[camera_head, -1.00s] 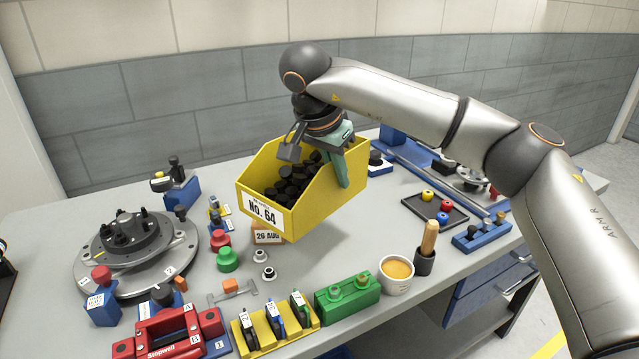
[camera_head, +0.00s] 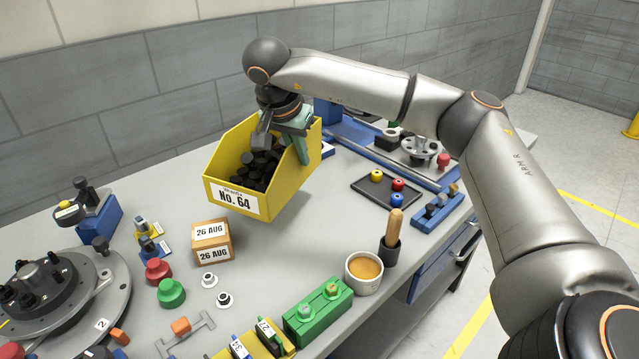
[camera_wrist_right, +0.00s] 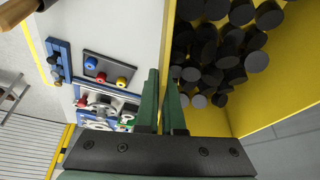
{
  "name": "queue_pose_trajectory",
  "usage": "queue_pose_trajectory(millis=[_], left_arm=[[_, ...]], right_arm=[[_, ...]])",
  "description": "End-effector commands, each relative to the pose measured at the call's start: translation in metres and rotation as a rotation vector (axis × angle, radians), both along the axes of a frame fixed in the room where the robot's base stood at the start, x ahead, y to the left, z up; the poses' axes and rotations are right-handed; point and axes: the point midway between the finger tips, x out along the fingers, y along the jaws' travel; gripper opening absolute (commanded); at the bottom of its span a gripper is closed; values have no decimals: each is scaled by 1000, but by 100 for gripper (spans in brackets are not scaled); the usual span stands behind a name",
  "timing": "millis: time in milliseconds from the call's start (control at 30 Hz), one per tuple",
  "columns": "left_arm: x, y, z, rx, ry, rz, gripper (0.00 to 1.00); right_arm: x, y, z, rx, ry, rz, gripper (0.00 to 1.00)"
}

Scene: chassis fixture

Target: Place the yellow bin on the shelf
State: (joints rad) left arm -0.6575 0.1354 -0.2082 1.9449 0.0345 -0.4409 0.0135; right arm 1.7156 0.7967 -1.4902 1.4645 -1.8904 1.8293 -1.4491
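The yellow bin (camera_head: 232,160) is full of black cylinders and carries a white label reading NO. 64. My right gripper (camera_head: 300,150) is shut on the bin's right side wall. The bin hangs above the table (camera_head: 290,225), slightly tilted. In the right wrist view, the green fingers of the gripper (camera_wrist_right: 162,105) pinch the wall, and the bin (camera_wrist_right: 270,85) with its black cylinders fills the right side. No shelf can be made out for certain. My left gripper is not in view.
A box dated 26 AUG (camera_head: 212,242) stands just below and left of the bin. A green block (camera_head: 318,311), a cup (camera_head: 364,272), a dark tray (camera_head: 386,188) and a round fixture (camera_head: 62,295) crowd the table. A grey wall is behind.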

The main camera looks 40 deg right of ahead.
Motion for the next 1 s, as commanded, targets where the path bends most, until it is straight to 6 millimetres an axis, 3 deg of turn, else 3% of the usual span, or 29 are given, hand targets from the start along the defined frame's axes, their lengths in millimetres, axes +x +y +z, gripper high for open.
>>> queue_pose_trajectory(millis=[100, 300, 567, 800, 1000], left_arm=[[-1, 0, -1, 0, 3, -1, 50], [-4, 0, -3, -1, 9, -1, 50], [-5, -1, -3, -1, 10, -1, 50], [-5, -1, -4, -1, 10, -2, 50], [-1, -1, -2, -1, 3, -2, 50]], right_arm=[[-3, -20, -19, 2, -4, -2, 0], [-5, -39, -43, 1, -6, 0, 0], [-6, -49, -55, 1, -6, 0, 0], [-7, -52, -85, 0, -5, 0, 0], [-6, -52, -89, 1, -9, 0, 0]])
